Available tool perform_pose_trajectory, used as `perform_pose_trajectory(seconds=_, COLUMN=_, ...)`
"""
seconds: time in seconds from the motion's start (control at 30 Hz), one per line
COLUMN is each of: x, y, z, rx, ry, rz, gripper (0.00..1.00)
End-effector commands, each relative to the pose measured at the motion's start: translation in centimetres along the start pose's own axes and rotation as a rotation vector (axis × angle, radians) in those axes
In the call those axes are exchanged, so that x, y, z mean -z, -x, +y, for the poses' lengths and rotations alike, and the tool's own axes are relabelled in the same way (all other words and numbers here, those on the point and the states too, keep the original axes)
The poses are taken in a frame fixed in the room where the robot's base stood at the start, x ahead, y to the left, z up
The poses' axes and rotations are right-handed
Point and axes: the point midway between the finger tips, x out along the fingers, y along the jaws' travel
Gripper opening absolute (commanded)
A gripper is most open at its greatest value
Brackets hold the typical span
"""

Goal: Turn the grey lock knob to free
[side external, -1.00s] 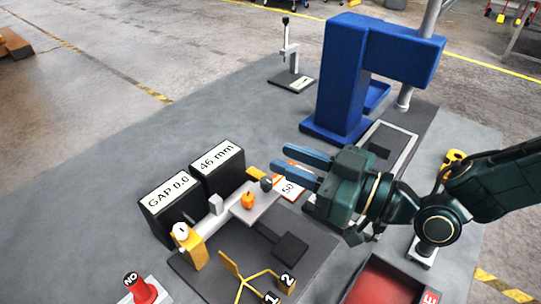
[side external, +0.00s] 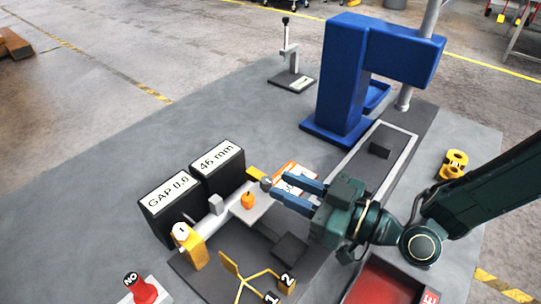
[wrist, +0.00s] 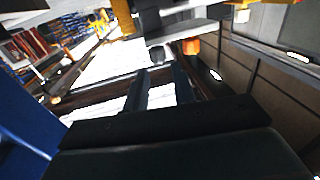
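The grey lock knob (side external: 266,184) is a small dark ball at the right end of the light grey slide bar (side external: 207,224), beside an orange knob (side external: 248,200). In the wrist view, the grey knob (wrist: 157,54) lies just past my fingertips, with the orange knob (wrist: 190,46) to its right. My gripper (side external: 278,184) is open, its two blue fingers apart and pointing at the grey knob. In the wrist view, my gripper (wrist: 160,80) has nothing between its fingers. I cannot tell whether the fingertips touch the knob. Any lock marking is unreadable.
Two dark display boxes, "GAP 0.0" (side external: 170,196) and "46 mm" (side external: 218,165), stand behind the slide. A yellow forked stand (side external: 240,277) is in front. A blue press (side external: 345,80) rises at the back. A red tray (side external: 385,284) is at front right.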

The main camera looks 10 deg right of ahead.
Motion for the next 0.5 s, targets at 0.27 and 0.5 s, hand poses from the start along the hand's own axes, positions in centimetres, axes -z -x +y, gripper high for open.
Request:
perform_pose_trajectory(seconds=0.27, x=-0.9, y=-0.4, z=0.0, rx=0.000, ry=0.002, rz=0.002, gripper=0.26)
perform_pose_trajectory(seconds=0.5, x=-0.9, y=-1.4, z=-0.1, rx=0.003, ry=0.003, rz=0.001, gripper=0.26)
